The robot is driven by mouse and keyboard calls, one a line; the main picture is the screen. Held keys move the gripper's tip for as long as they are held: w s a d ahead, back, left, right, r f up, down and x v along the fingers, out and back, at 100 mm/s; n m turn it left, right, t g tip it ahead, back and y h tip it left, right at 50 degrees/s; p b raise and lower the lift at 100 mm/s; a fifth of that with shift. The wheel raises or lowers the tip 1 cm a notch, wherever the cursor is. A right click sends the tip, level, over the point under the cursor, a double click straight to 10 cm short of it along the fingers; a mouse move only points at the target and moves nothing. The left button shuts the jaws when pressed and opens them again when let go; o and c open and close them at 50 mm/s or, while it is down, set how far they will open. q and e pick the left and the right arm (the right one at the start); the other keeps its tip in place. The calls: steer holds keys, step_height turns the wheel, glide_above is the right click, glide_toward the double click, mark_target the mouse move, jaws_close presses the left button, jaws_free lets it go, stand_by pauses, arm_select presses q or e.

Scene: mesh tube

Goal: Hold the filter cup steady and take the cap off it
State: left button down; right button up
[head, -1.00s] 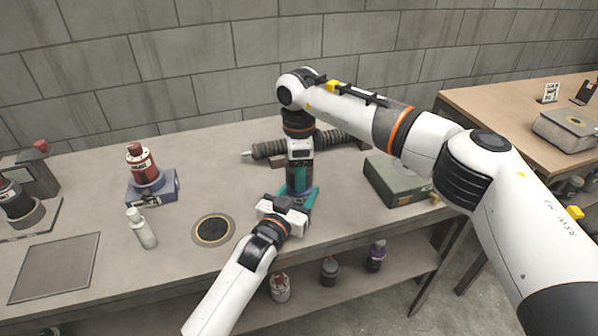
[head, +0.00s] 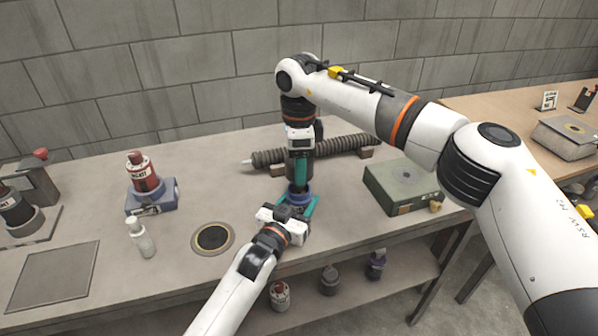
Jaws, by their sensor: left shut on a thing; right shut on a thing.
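The filter cup (head: 297,199) shows as a blue ring near the middle of the bench's front edge, with teal jaws around it. My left gripper (head: 297,206) reaches it from below in the picture and is shut on it. My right gripper (head: 299,184) points straight down above the cup, its teal finger in front of a dark cylindrical part, and is shut on the cap. The cap is mostly hidden behind the fingers, so its outline is unclear. I cannot tell how wide any gap between cap and cup is.
A ribbed mesh tube (head: 345,145) lies behind on supports. A green box (head: 400,183) stands to the right. A white bottle (head: 142,238), a round dark-centred disc (head: 212,238) and a red canister (head: 142,173) are to the left. Several containers sit on the lower shelf.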

arm_select(q)
steer(key=shift+c, duration=2.4)
jaws_free()
